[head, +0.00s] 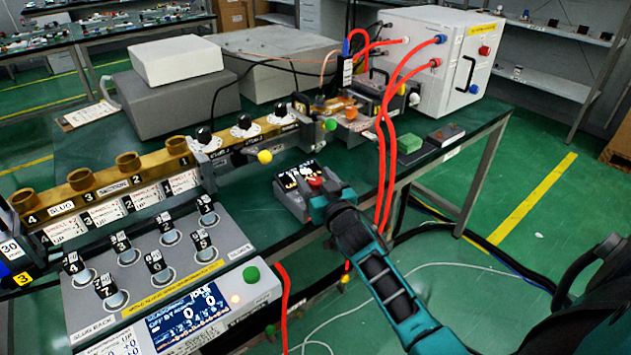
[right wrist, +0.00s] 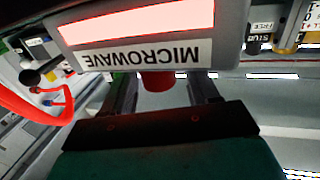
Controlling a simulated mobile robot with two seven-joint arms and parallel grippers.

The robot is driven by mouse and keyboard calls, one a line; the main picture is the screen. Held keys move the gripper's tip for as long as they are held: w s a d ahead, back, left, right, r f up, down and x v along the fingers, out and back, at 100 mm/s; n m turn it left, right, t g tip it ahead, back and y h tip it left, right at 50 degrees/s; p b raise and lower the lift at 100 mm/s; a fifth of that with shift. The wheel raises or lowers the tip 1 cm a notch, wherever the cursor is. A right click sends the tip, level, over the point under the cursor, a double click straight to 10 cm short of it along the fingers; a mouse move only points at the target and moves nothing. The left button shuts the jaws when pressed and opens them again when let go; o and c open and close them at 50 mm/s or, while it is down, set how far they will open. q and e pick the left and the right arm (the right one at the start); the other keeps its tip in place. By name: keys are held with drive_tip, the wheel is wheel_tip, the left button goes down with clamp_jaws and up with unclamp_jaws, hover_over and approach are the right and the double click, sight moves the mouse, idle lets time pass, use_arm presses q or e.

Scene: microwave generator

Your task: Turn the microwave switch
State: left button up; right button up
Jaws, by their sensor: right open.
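The microwave switch is a red knob (right wrist: 157,82) on a small grey box whose label (right wrist: 140,54) reads MICROWAVE, upside down in the right wrist view. In the head view the red knob (head: 315,182) sits on the small grey control box (head: 292,203) at the table's front edge. My right gripper (head: 326,196) is at the right side of this box. In the right wrist view my right gripper (right wrist: 163,88) is open, with one finger on each side of the knob. I cannot tell whether the fingers touch it. My left gripper is not in view.
A white microwave generator (head: 450,60) with red cables (head: 388,130) stands at the back right; the cables hang close behind my right gripper. A slug rack (head: 150,255) and brass rail (head: 105,175) fill the left.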

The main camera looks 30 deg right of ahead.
drive_tip(key=shift+w, duration=0.1)
drive_tip(key=c, duration=0.9)
drive_tip(key=shift+c, duration=0.2)
